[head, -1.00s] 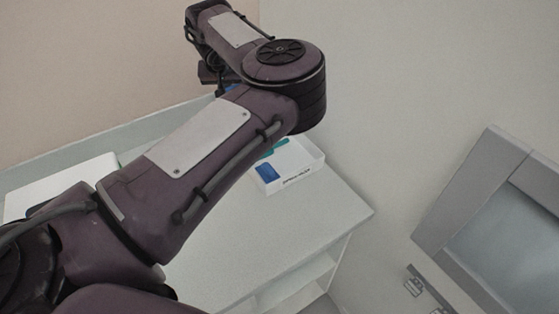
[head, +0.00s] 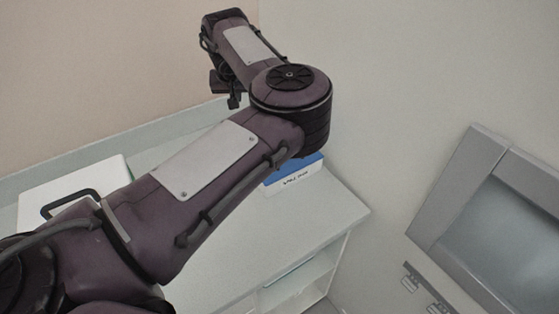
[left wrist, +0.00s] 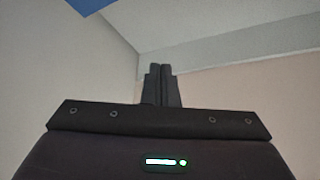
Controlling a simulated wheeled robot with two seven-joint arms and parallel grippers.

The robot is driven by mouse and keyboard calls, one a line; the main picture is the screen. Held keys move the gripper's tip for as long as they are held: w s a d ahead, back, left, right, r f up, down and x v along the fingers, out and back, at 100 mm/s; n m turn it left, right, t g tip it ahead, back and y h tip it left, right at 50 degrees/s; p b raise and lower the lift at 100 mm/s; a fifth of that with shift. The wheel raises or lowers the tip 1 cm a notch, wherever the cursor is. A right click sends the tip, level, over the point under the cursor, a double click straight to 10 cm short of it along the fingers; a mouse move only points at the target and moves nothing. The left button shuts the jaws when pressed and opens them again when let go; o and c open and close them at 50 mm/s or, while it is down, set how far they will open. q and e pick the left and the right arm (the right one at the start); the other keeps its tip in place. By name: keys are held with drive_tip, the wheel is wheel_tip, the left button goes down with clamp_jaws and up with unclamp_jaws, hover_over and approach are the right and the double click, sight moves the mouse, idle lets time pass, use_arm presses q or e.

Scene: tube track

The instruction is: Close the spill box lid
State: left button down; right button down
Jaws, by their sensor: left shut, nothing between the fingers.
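The spill box (head: 292,184) is a small white box with a dark label on its front, on the table behind my left arm in the head view. A blue surface, apparently its lid (head: 298,169), lies across the visible part of its top. The rest of the box is hidden by my arm, so I cannot tell whether the lid is fully flat. My left gripper (head: 234,103) is above and left of the box, apart from its visible part. Its fingers (left wrist: 162,86) are together and empty in the left wrist view. My right gripper is out of view.
The pale table (head: 240,245) has clear room in front of the box and open shelves below. A white case (head: 110,174) with a black handle lies at left. A grey-framed panel (head: 450,185) is at right. A blue corner (left wrist: 88,4) tops the wrist view.

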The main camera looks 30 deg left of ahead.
use_arm(q)
wheel_tip(320, 180, up, 8)
drive_tip(key=p, duration=0.5)
drive_tip(key=shift+s, duration=0.15)
idle(0.3)
